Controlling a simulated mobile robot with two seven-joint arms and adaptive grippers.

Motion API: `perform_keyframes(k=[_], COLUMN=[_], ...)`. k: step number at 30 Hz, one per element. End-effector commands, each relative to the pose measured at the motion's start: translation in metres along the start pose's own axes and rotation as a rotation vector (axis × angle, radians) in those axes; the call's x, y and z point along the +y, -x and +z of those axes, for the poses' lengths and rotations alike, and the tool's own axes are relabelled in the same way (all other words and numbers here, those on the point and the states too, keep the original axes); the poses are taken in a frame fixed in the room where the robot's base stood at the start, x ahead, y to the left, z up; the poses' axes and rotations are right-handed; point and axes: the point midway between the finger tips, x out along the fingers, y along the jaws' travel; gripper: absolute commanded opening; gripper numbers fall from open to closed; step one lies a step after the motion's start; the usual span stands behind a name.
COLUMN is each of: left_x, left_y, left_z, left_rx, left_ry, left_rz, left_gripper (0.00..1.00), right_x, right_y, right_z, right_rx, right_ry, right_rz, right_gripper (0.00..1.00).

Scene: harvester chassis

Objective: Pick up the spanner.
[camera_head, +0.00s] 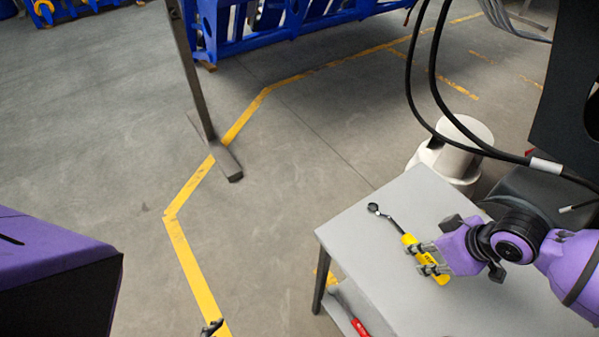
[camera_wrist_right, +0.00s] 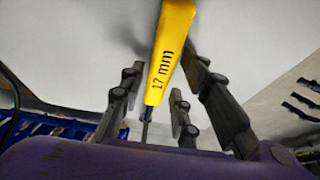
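The spanner (camera_head: 424,258) lies on the grey table. It has a yellow handle, a dark shaft and a ring head that points to the far left. My right gripper (camera_head: 427,257) is at the handle, with its fingers over it. In the right wrist view the yellow handle (camera_wrist_right: 170,55), marked "17 mm", runs between the fingers (camera_wrist_right: 160,100). Gaps show on both sides, so the gripper looks open around the handle. A small dark tip at the bottom edge of the head view looks like part of my left gripper (camera_head: 212,328); its fingers cannot be made out.
The grey table (camera_head: 365,255) has bare room left of and in front of the spanner. A red-handled item (camera_head: 358,327) lies on a lower shelf. Black cables (camera_head: 435,85) hang behind the table near a white round object (camera_head: 465,140). Open floor lies to the left.

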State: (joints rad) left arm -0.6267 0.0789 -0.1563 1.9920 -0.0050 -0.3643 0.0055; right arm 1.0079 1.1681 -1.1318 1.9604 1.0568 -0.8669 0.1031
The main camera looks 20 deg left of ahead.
Motion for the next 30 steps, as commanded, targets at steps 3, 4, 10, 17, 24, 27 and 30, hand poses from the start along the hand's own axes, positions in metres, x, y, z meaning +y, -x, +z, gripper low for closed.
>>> perform_keyframes(k=[3,4,10,17,24,27,30], left_x=[0.001,0.001,0.001,0.001,0.001,0.001,0.001], left_y=[-0.002,-0.002,-0.002,-0.002,-0.003,-0.002,-0.002], left_z=[-0.002,-0.002,-0.002,-0.003,-0.003,-0.006,-0.009], left_rx=[0.004,0.003,0.004,0.004,0.005,0.01,0.015], left_ry=[-0.001,-0.001,-0.001,-0.001,0.0,0.0,0.002], left_rz=[0.002,0.002,0.002,0.002,0.002,0.002,0.002], left_gripper=[0.72,0.72,0.72,0.72,0.72,0.72,0.72], right_x=[0.001,0.001,0.001,0.001,0.001,0.002,0.003], right_y=[-0.001,-0.001,-0.001,0.0,0.009,0.024,0.047], right_z=[0.001,0.001,0.001,0.001,-0.003,-0.01,-0.007], right_rx=[-0.002,-0.002,-0.003,-0.002,-0.001,0.001,-0.003], right_ry=[0.0,0.0,0.0,0.0,0.001,0.002,0.0], right_rz=[0.001,0.001,0.001,0.001,0.003,0.003,0.005], right_gripper=[0.09,0.05,0.0,0.0,0.0,0.0,0.0])
